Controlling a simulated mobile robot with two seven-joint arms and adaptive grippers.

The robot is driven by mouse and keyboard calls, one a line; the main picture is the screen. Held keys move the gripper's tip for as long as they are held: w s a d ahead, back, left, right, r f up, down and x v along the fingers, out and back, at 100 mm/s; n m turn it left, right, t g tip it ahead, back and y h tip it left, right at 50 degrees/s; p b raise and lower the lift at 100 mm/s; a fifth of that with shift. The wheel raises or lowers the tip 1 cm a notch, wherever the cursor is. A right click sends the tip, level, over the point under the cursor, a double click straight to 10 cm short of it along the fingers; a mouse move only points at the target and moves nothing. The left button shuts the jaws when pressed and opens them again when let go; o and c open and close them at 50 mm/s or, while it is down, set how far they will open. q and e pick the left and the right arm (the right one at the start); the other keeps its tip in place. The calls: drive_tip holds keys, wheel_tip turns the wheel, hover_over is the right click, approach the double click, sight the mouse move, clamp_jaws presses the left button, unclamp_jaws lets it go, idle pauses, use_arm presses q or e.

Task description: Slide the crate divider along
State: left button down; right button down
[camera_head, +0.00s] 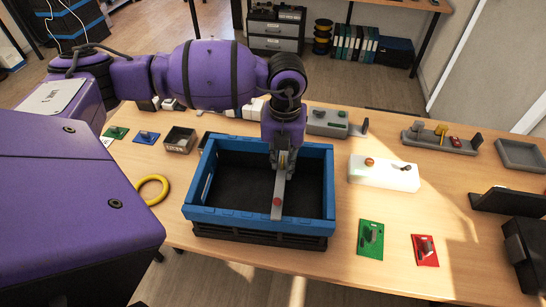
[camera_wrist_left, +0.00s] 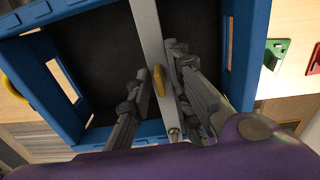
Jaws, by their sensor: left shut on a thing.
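The blue crate (camera_head: 262,221) with a dark floor stands on the wooden table, and its wall also shows in the left wrist view (camera_wrist_left: 242,45). The grey crate divider (camera_head: 277,190) runs across the inside from front to back, right of the crate's middle, with a red spot near its front end. My left gripper (camera_head: 284,172) reaches down into the crate. In the left wrist view its fingers lie on both sides of the divider (camera_wrist_left: 146,32), around a yellow tab (camera_wrist_left: 158,80); it is shut on the divider. The fingers partly hide the divider. My right gripper is not in view.
A yellow ring (camera_head: 152,190) lies left of the crate. A white box (camera_head: 384,174), a green plate (camera_head: 371,239) and a red plate (camera_head: 425,250) lie to the right. A grey device (camera_head: 326,121) stands behind. Dark objects stand at the right edge.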

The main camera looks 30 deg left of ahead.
use_arm(q)
drive_tip(key=shift+s+a+r, duration=0.15)
drive_tip(key=shift+a, duration=0.5)
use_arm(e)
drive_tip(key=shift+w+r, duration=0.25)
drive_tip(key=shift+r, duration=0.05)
use_arm(q)
drive_tip(key=shift+s+a, duration=0.1)
drive_tip(key=shift+a, duration=0.1)
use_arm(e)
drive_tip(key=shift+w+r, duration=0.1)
use_arm(q)
drive_tip(key=shift+s+a+p, duration=0.3)
drive_tip(key=shift+a+p, duration=0.05)
drive_tip(key=shift+a, duration=0.45)
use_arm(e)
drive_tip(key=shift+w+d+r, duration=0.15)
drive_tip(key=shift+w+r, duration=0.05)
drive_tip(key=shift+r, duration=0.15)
use_arm(q)
drive_tip(key=c, duration=1.5)
unclamp_jaws()
wheel_tip(320, 180, up, 12)
drive_tip(key=shift+s+f, duration=0.1)
